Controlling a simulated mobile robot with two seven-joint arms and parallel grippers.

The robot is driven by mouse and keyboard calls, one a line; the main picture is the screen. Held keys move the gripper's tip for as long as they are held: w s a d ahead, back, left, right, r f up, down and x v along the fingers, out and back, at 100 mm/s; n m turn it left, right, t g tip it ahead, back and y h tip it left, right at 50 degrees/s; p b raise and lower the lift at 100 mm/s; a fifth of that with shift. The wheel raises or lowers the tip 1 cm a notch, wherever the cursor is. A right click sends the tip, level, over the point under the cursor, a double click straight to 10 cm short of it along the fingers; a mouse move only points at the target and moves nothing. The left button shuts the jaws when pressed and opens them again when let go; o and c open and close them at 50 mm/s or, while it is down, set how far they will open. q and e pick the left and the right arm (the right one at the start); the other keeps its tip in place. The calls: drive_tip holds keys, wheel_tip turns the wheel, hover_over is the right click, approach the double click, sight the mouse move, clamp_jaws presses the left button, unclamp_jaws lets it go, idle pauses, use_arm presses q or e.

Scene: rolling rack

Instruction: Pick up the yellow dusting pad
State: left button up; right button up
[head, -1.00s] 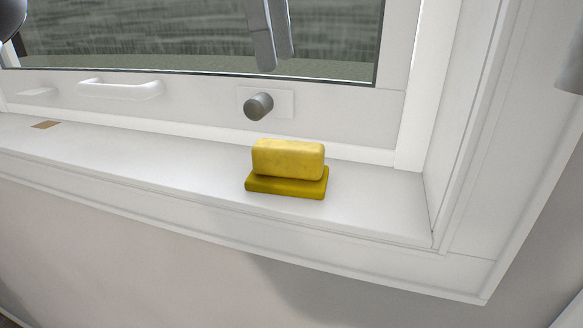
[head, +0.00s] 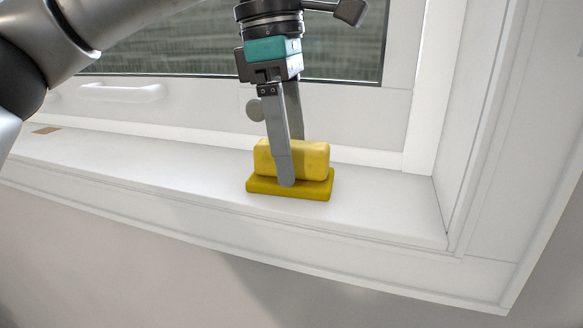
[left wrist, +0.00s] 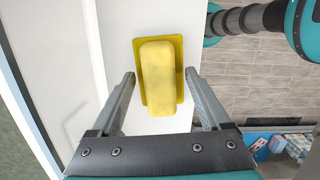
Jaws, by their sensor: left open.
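The yellow dusting pad (head: 312,160) is a rounded block on a flat darker yellow base (head: 318,191). It rests on the white window sill in the head view. In the left wrist view the pad (left wrist: 158,72) lies lengthwise between and ahead of the fingers. My left gripper (head: 291,165) points down over the pad, one finger in front of it and the other behind, partly hidden. Its fingers (left wrist: 160,80) are spread wide in the left wrist view, with gaps on both sides of the pad. My right gripper is in neither view.
The white window sill (head: 130,160) is mostly clear to the left, with a small brown patch (head: 46,130). The window frame and handle (head: 122,92) stand behind. A grey knob (head: 255,110) is close behind my gripper. A side wall rises at the right.

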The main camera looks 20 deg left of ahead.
use_arm(q)
drive_tip(key=shift+f, duration=0.25)
idle(0.3)
clamp_jaws()
idle(0.5)
